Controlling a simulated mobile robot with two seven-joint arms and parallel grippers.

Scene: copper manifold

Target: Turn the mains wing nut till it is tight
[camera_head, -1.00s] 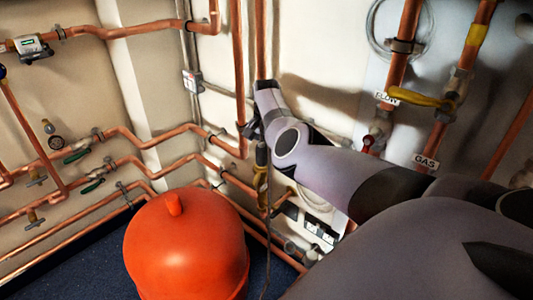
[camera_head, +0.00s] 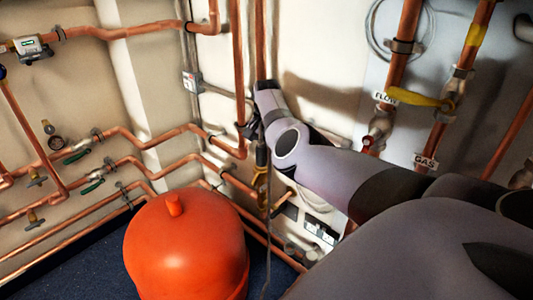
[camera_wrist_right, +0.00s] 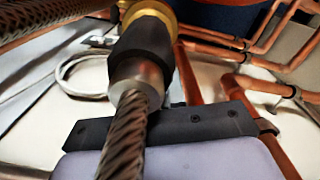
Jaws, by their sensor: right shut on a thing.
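My right gripper (camera_head: 250,130) is at the copper pipes in the corner of the wall, its fingers small and dark in the head view. In the right wrist view a braided hose (camera_wrist_right: 128,135) with a metal collar and a black and yellow fitting (camera_wrist_right: 145,45) crosses close before the camera. The fingertips do not show there. My left gripper is not in view.
An orange-red tank (camera_head: 185,245) stands on the dark blue floor below. Copper pipes (camera_head: 120,165) with valves run along the left wall. A dark cable hangs below my right wrist.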

